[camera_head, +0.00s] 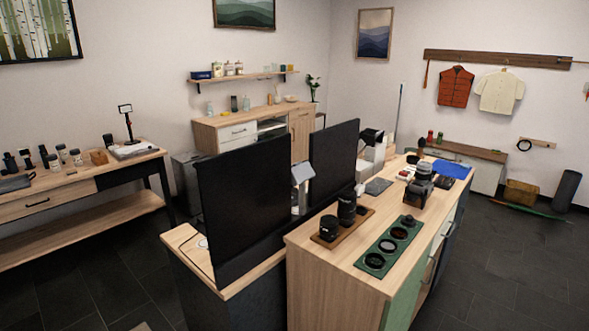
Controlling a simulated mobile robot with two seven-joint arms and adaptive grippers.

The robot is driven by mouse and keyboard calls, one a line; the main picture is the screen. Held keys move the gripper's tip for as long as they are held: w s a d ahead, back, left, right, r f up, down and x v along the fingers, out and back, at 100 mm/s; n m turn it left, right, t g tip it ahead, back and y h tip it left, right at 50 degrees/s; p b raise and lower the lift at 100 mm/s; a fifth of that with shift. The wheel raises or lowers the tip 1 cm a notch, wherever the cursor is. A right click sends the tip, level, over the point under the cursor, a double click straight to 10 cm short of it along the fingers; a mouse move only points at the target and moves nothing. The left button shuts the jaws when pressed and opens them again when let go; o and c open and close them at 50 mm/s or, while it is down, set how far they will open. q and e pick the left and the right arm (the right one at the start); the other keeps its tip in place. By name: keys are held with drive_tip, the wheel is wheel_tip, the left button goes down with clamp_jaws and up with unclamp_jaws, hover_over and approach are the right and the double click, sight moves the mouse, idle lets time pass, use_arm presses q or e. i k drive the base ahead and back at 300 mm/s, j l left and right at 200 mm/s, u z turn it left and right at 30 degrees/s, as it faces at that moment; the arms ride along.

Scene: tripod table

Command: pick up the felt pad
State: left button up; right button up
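Neither of my grippers is in view. I cannot tell for sure which flat piece is the felt pad. A small dark grey flat pad (378,187) lies on the wooden cabinet top (330,262), behind the lenses. A green mat (364,254) lies near the front right edge of the same top, with several dark round rings on it. A blue flat cloth-like piece (452,170) lies at the far end of that top.
Dark lenses (346,208) stand on a brown board (325,239) beside the green mat. A camera (419,188) stands farther back. Two tall black panels (245,205) (334,163) rise at the left. A side table (75,191) stands far left. Dark floor (515,265) is open at right.

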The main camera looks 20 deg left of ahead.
sight(71, 171)
drive_tip(key=i+j+u, duration=0.15)
drive_tip(key=j+u, duration=0.25)
drive_tip(key=i+j+u, duration=0.25)
drive_tip(key=j+u, duration=0.15)
drive_tip(key=i+j+u, duration=0.25)
drive_tip(key=j+u, duration=0.15)
drive_tip(key=i+j+u, duration=0.25)
drive_tip(key=u, duration=0.15)
drive_tip(key=i+j+u, duration=0.1)
drive_tip(key=i+u, duration=0.35)
drive_tip(key=i+j, duration=0.1)
drive_tip(key=i, duration=0.65)
drive_tip(key=i+j, duration=0.1)
drive_tip(key=i, duration=0.7)
drive_tip(key=i+l, duration=0.2)
drive_tip(key=i, duration=0.25)
drive_tip(key=i+l, duration=0.25)
drive_tip(key=i, duration=0.2)
drive_tip(key=i+l+z, duration=0.1)
drive_tip(key=i, duration=0.3)
drive_tip(key=i+l, duration=0.2)
drive_tip(key=i+l+u, duration=0.15)
drive_tip(key=l, duration=0.25)
drive_tip(key=i+l, duration=0.25)
